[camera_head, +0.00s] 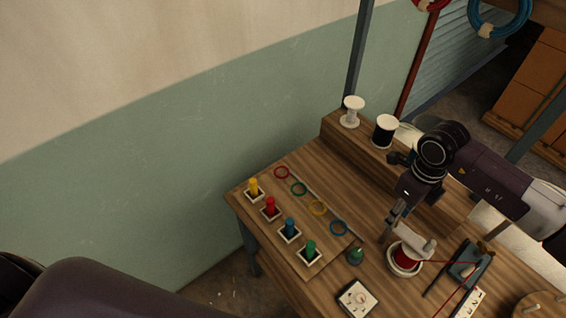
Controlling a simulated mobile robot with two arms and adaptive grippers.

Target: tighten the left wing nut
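My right gripper (392,222) points down over the wooden table, just above and left of a white spool wound with red thread (405,259). Its fingers are small and look close together; I cannot tell whether they are shut or hold anything. A pale piece with upright knobs (414,240) sits over the red spool, beside the fingers; I cannot tell whether it is a wing nut. No wing nut or drum shows clearly. A dark part of my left arm shows at the lower left; my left gripper is not in view.
On the table (268,236) stand yellow, red, blue and green pegs (270,206) in white squares, with coloured rings (281,172) behind. A white spool (352,112) and a black spool (385,131) stand on the raised back ledge. A blue-grey device (466,270) carries red thread at right.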

